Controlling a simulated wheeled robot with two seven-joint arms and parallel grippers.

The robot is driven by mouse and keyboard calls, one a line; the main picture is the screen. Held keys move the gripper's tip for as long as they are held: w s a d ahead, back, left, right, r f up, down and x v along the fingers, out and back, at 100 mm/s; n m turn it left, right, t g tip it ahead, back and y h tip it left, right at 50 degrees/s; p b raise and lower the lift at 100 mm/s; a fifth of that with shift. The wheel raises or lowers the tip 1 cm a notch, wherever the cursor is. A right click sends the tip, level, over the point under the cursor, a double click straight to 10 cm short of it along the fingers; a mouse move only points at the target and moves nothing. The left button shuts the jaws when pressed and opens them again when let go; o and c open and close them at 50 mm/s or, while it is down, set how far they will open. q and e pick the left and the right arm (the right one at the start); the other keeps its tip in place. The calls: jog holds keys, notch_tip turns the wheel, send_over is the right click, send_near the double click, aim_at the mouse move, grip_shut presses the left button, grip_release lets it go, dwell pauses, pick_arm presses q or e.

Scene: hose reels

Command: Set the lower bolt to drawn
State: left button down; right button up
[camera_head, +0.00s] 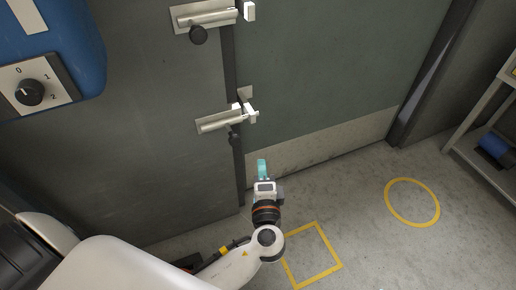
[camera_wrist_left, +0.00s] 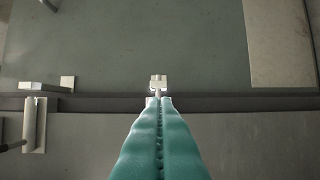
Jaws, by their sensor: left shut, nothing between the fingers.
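The lower bolt (camera_head: 220,121) is a pale metal barrel on a plate on the left door panel. Its dark knob (camera_head: 234,139) hangs down near the door seam, farther right than the upper bolt's knob on its barrel. A white catch (camera_head: 250,114) stands at the bolt's right end, across the seam. My left gripper (camera_head: 262,163) is shut and empty, with teal fingers, below and right of the knob. In the left wrist view, the shut fingertips (camera_wrist_left: 159,100) cover most of the lower bolt, and its catch (camera_wrist_left: 158,82) shows just beyond them. My right gripper is out of view.
The upper bolt (camera_head: 208,18) is above; it also shows in the left wrist view (camera_wrist_left: 35,125). A blue box with a rotary switch (camera_head: 29,92) is at upper left. A shelf (camera_head: 483,167) stands at right. Yellow floor markings (camera_head: 412,203) lie on open floor.

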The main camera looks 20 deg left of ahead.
aim_at(230, 132)
pick_arm(q)
jog(key=shift+r, duration=0.15)
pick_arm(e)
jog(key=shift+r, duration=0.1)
